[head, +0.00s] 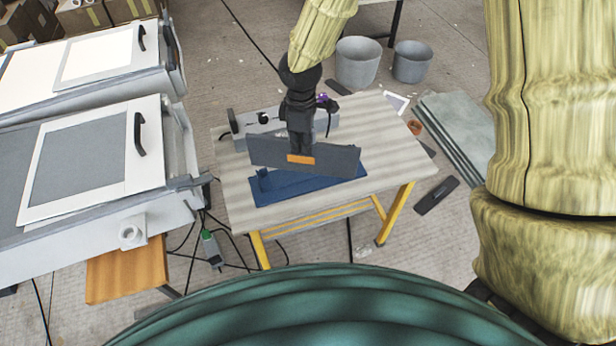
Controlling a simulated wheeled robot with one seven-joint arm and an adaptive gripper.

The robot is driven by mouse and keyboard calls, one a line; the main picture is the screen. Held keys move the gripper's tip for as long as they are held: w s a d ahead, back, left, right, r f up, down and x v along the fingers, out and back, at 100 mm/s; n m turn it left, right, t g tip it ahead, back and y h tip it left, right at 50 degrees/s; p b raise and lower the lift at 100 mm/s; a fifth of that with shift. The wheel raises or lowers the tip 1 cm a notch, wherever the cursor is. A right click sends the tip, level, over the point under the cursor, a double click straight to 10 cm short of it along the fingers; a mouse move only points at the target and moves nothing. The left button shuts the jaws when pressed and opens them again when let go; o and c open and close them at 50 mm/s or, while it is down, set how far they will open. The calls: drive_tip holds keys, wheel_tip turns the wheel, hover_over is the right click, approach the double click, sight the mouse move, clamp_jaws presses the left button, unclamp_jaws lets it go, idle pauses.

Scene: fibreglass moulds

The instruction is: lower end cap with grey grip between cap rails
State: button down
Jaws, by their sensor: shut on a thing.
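A long dark grey plate, which looks like the end cap (337,159), hangs upright on edge over the work table. It has a small orange patch at its lower middle. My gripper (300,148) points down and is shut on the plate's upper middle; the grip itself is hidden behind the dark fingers. Below and in front of the plate lies a blue piece (308,188) on the table, partly covered by the plate. I cannot clearly make out the cap rails, nor whether the plate touches the blue piece.
The wooden table (235,190) has yellow legs. A light grey block with dark fittings (245,122) stands behind the plate. Two grey buckets (357,63) stand beyond. White-framed moulds (95,160) are at left, stacked grey sheets (455,135) at right. The table's right end is mostly clear.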

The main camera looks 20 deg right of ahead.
drive_tip(key=s+a+f+n+b, duration=0.1)
drive_tip(key=s+f+n+b, duration=0.25)
drive_tip(key=n, duration=0.65)
drive_tip(key=s+a+f+n+b, duration=0.15)
drive_tip(key=s+n+b, duration=0.3)
drive_tip(key=n, duration=0.45)
drive_tip(key=w+d+f+p, duration=0.2)
drive_tip(key=w+d, duration=0.2)
drive_tip(key=w, duration=0.2)
drive_tip(key=w+d+f+p, duration=0.3)
drive_tip(key=w+d, duration=0.2)
drive_tip(key=w, duration=0.2)
drive_tip(key=shift+w+p, duration=0.3)
drive_tip(key=shift+f, duration=0.15)
drive_tip(key=c, duration=1.4)
unclamp_jaws()
drive_tip(key=shift+f, duration=0.1)
drive_tip(key=shift+c, duration=0.2)
wheel_tip(320, 180, up, 12)
drive_tip(key=b, duration=0.2)
drive_tip(key=shift+r, duration=0.2)
